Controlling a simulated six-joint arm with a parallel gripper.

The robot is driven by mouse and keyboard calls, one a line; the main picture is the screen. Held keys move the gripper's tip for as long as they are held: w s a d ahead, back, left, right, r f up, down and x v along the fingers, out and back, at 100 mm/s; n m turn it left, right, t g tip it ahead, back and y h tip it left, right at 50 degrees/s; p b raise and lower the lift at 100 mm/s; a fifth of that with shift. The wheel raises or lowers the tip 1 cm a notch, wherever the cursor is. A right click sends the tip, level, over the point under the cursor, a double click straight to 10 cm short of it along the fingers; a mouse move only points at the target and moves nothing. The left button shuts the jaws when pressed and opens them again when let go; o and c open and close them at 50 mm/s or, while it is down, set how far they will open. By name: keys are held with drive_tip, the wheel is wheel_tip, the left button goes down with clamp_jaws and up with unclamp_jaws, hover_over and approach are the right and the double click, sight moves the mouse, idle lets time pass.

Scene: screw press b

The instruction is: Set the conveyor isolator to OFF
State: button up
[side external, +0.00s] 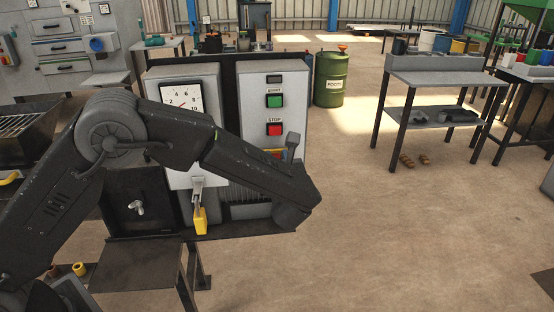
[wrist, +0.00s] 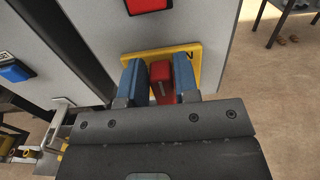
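The isolator is a red handle (wrist: 161,82) on a yellow plate (wrist: 207,58), mounted on a grey cabinet front. In the side view, only part of the yellow plate (side external: 273,152) shows behind my arm, below the STOP button. My gripper (wrist: 160,82) has its two blue-padded fingers on either side of the red handle, close to the plate. The fingers lie very near the handle, but I cannot tell whether both touch it. A dark mark shows on the plate to the right of the handle, partly covered. The handle's setting cannot be read.
A red STOP button (side external: 274,129) sits above the isolator, with a green button (side external: 274,101) higher up. A blue button (wrist: 15,72) is on the panel to the left. A yellow padlock-like tag (side external: 200,220) hangs from a lever at the cabinet's lower left.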

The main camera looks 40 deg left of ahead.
clamp_jaws()
drive_tip(key=shift+s+a+f+n, duration=0.4)
drive_tip(key=shift+f+n, duration=0.15)
drive_tip(key=shift+n, duration=2.45)
drive_tip(key=shift+s+a+f+n, duration=0.4)
drive_tip(key=shift+f+n, duration=0.2)
drive_tip(key=shift+n, duration=2.4)
drive_tip(key=shift+s+a+f+n, duration=0.4)
drive_tip(key=shift+f+n, duration=0.15)
drive_tip(key=shift+n, duration=2.45)
drive_tip(key=shift+o, duration=2.1)
unclamp_jaws()
